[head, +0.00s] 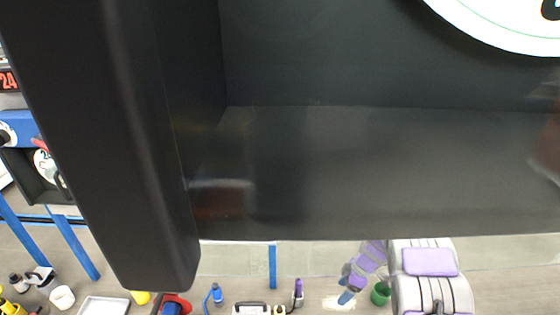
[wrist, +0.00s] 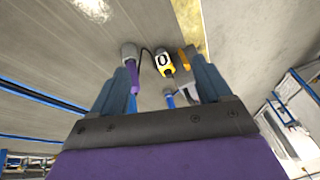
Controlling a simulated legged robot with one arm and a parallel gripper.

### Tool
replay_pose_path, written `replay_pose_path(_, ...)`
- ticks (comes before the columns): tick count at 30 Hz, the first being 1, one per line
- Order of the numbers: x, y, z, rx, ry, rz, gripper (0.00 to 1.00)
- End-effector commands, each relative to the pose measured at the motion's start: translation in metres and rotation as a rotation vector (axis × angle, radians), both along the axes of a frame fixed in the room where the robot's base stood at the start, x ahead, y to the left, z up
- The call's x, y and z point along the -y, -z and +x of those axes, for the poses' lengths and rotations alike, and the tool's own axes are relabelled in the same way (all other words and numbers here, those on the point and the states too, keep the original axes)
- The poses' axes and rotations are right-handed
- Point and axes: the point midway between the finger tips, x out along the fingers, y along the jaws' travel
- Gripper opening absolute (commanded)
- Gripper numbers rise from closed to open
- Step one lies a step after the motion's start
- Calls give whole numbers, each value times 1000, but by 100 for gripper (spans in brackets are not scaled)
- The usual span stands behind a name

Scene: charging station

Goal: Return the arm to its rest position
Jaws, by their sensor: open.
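In the wrist view my gripper (wrist: 160,68) has two blue-grey fingers spread wide apart on a dark mount, with a purple part behind. I see nothing held between them. A purple and grey tool (wrist: 132,72), a yellow device (wrist: 164,64) marked 0 and a small blue item (wrist: 169,100) show beyond the fingers. In the head view my purple arm (head: 366,264) reaches down-left at the lower right, and my gripper (head: 346,297) is small at its end. Its finger gap is too small to judge there.
A large dark panel (head: 330,170) fills most of the head view, with a white dial (head: 515,22) at upper right. Along the bottom lie a white tray (head: 104,306), a blue tool (head: 216,295), a green pot (head: 380,295) and several small items. Blue posts (head: 75,247) stand at left.

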Motion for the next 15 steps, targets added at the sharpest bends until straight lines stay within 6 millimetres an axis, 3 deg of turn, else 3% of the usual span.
replay_pose_path(1, 1, -20, -4, -16, 33, -23, 78)
replay_pose_path(8, -1, -93, -32, -100, 206, -116, 78)
replay_pose_path(15, -17, -164, -74, -171, 393, -202, 78)
